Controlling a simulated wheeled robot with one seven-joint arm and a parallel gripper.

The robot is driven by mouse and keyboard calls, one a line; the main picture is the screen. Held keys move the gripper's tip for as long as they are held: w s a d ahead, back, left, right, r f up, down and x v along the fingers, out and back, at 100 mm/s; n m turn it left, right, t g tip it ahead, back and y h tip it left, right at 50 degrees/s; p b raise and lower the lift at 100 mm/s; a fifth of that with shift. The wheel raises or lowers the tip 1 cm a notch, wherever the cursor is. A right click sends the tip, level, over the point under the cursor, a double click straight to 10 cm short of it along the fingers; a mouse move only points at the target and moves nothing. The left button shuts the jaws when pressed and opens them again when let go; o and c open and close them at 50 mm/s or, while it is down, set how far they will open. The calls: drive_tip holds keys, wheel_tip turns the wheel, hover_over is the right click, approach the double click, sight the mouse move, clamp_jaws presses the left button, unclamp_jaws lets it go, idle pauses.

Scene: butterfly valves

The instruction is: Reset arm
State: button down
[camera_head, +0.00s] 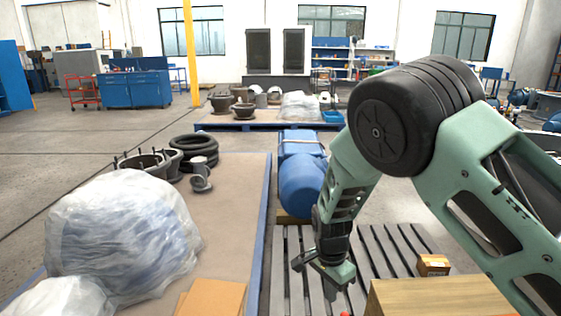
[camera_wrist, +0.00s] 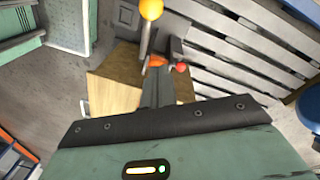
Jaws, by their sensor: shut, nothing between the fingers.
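My arm reaches in from the right in the head view, bent at a large black joint, with the forearm pointing down. My gripper (camera_head: 334,279) hangs over the slatted grey pallet, beside a blue cylindrical body (camera_head: 303,184). Its fingers are shut with nothing between them. In the wrist view my gripper (camera_wrist: 160,85) points toward a wooden box (camera_wrist: 115,92) and the slatted pallet (camera_wrist: 215,60). An orange-yellow ball-shaped knob (camera_wrist: 151,9) on a stem and a small red knob (camera_wrist: 181,68) show close to the fingers. I cannot tell whether the fingers touch them.
A plastic-wrapped bundle (camera_head: 120,235) and black rings (camera_head: 195,146) sit on a pallet top (camera_head: 232,215) at left. A wooden box (camera_head: 440,297) and a small carton (camera_head: 433,265) are near my gripper at lower right. Open floor (camera_head: 60,140) lies at far left.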

drive_tip(key=s+a+r+n+y, duration=0.25)
drive_tip(key=s+r+n, duration=0.35)
drive_tip(key=s+r, duration=0.35)
drive_tip(key=s+d+r+n+h, duration=0.1)
drive_tip(key=s+d+r+n, duration=0.1)
drive_tip(key=s+r+n, duration=0.55)
drive_tip(key=s+d+r+n, duration=0.2)
drive_tip(key=s+r+n, duration=0.25)
drive_tip(key=s, duration=0.65)
wheel_tip(320, 180, up, 15)
drive_tip(key=n+p, duration=0.1)
drive_tip(key=p, duration=1.4)
drive_tip(key=shift+s+t, duration=0.3)
drive_tip(key=shift+s, duration=0.05)
